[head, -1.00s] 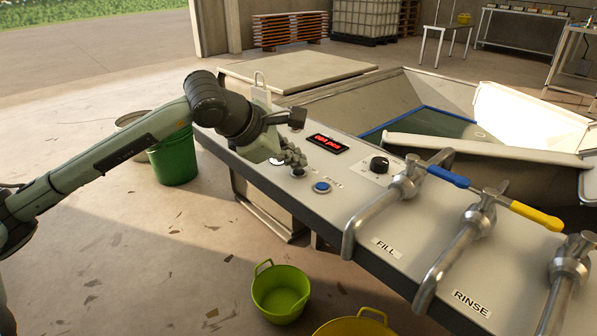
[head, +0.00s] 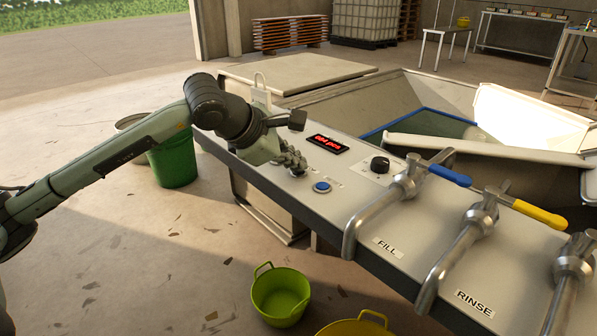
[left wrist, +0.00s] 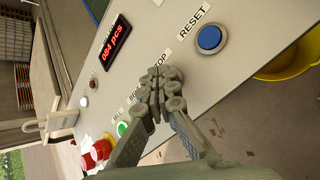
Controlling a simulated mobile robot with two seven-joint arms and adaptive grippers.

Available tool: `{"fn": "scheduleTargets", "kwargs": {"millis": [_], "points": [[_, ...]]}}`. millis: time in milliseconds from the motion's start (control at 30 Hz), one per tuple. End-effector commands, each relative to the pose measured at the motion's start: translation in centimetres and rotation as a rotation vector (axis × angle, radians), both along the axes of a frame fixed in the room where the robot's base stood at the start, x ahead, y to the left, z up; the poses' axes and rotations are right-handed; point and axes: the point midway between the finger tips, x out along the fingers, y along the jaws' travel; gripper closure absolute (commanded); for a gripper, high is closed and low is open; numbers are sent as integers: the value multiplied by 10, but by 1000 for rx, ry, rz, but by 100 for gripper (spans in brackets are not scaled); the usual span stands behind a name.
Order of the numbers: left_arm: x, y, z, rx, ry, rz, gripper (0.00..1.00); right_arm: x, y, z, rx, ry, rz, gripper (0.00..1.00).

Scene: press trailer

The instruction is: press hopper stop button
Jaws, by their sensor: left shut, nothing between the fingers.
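The control panel (head: 345,205) is a sloping grey board. In the left wrist view a label ending in "TOP" (left wrist: 160,60) shows beside my fingertips, its start covered. My left gripper (head: 298,166) is shut and empty, its fingertips at the panel by that label; it also shows in the left wrist view (left wrist: 164,82). The button belonging to that label is hidden behind the fingers; I cannot tell whether they touch it. The blue RESET button (left wrist: 210,38) is beside it, also in the head view (head: 321,187). My right gripper is not in view.
A green button (left wrist: 123,129) and a red knob (left wrist: 96,154) sit on the gripper's other side. A red display (head: 327,143) and black dial (head: 379,165) are farther up the panel. Metal valves (head: 400,190) with blue and yellow handles stand to the right. A lime bucket (head: 280,295) is below.

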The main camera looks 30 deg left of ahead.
Motion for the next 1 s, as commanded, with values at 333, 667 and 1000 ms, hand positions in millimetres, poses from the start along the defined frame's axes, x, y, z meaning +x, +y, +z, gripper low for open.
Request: {"fn": "scheduleTargets", "kwargs": {"millis": [333, 667, 1000], "points": [[0, 0, -2, 1, 3, 0, 100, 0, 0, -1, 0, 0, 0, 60], [0, 0, 11, 1, 1, 1, 100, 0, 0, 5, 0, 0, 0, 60], [0, 0, 14, 1, 2, 1, 100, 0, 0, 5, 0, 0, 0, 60]]}}
